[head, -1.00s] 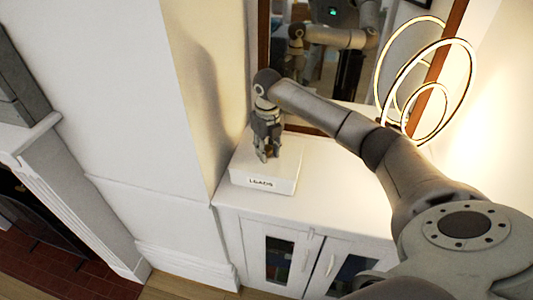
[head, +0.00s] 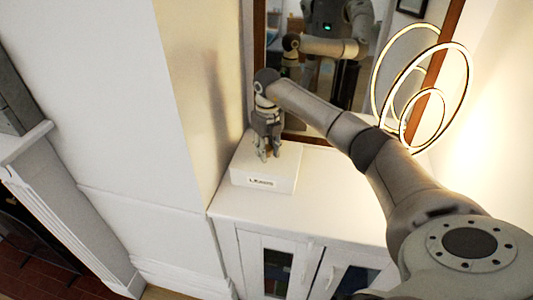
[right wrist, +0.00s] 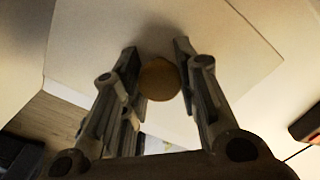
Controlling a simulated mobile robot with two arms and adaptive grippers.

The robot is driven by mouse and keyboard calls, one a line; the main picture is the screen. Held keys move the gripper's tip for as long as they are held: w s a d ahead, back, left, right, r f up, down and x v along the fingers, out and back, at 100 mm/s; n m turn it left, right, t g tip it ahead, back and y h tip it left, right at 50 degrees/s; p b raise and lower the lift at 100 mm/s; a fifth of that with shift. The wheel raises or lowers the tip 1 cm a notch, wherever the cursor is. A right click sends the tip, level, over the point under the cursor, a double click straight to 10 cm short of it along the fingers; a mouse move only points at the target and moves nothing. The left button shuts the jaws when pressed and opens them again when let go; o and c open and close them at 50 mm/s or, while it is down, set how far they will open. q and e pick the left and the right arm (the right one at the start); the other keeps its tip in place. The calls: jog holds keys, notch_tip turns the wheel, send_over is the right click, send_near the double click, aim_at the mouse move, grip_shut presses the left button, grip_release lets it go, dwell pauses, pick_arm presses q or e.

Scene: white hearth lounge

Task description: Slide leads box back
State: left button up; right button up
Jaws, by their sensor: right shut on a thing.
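The leads box (head: 262,182) is a white box with a dark-lettered label on its front. It sits upright on the white cabinet top (head: 315,205), near the wall on its left and below the mirror. My right gripper (head: 265,156) points down at the top of the box. In the right wrist view the box top (right wrist: 190,30) fills much of the picture, and a round tan knob (right wrist: 159,79) lies between the fingers, which are shut on it. My left gripper is in neither view.
A framed mirror (head: 325,75) stands behind the box and reflects my body. A lit ring lamp (head: 468,80) stands at the right. A wall corner (head: 190,110) is close on the left. The cabinet top right of the box is clear.

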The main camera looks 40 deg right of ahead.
jog(key=shift+w+d+b, duration=1.05)
jog(key=shift+w+d, duration=0.2)
jog(key=shift+d, duration=0.15)
jog(key=o, duration=1.1)
jog(key=shift+r, duration=0.1)
notch_tip(320, 180, up, 12)
jog(key=shift+f, duration=0.1)
